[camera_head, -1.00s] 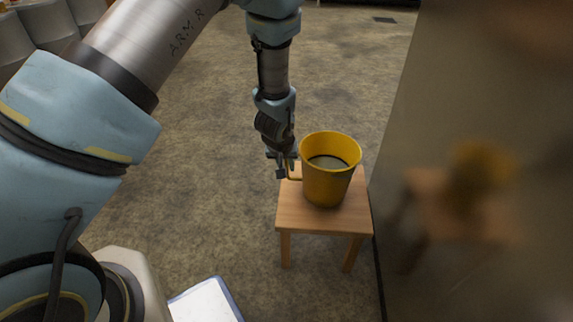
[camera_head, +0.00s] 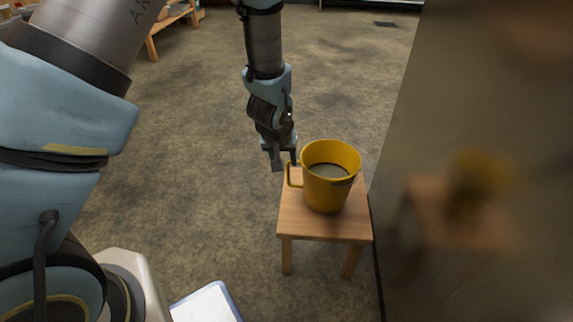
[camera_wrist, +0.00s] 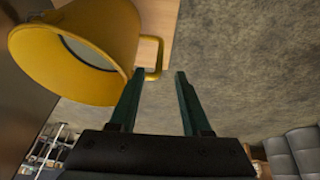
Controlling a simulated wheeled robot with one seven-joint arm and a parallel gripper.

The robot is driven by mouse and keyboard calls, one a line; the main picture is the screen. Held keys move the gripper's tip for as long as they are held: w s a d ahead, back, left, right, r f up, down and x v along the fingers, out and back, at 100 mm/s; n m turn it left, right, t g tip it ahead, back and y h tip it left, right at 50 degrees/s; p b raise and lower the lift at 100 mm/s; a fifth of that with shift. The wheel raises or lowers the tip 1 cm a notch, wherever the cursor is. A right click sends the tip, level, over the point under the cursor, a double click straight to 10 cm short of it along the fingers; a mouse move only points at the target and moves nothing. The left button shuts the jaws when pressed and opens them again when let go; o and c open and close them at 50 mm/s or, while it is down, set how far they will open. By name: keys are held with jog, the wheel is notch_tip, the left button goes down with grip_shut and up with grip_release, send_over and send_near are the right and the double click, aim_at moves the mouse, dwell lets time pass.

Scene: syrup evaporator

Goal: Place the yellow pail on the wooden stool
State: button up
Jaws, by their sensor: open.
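The yellow pail (camera_head: 327,190) stands upright on the wooden stool (camera_head: 302,222), with a dark band and a grey surface inside it. Its side handle (camera_head: 291,176) points left in the head view. My gripper (camera_head: 283,165) is open and empty, just left of and behind the handle. In the wrist view the pail (camera_wrist: 75,55) is at upper left, and its handle (camera_wrist: 155,60) is beyond the fingertips of my gripper (camera_wrist: 160,75), near the left finger. Whether the left finger touches the handle I cannot tell. Part of the stool top (camera_wrist: 160,15) shows behind the pail.
A shiny wall (camera_head: 470,130) rises close to the stool's right side and mirrors pail and stool. The floor (camera_head: 190,160) left of the stool is clear. A wooden bench (camera_head: 172,18) stands far back at upper left.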

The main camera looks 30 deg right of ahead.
jog(key=shift+v, duration=1.65)
jog(key=w+a+r+n+y, duration=0.1)
jog(key=w+a+r, duration=0.2)
jog(key=a, duration=0.4)
jog(key=w+a+r+n, duration=0.2)
jog(key=w+a+r, duration=0.1)
jog(key=a, duration=0.4)
jog(key=w+a+r+n+y, duration=0.1)
jog(key=w+a+r, duration=0.2)
jog(key=a, duration=0.4)
jog(key=s+a+r+n, duration=0.1)
jog(key=s+a+r, duration=0.1)
jog(key=a, duration=0.6)
jog(key=s+a+r+n+g+y, duration=0.1)
jog(key=a+r, duration=0.3)
jog(key=a, duration=0.5)
jog(key=shift+s+a+n, duration=0.2)
jog(key=shift+s+n, duration=0.1)
jog(key=shift+s, duration=0.55)
jog(key=shift+r, duration=0.1)
notch_tip(320, 180, up, 27)
jog(key=p, duration=2.7)
jog(key=shift+f, duration=0.2)
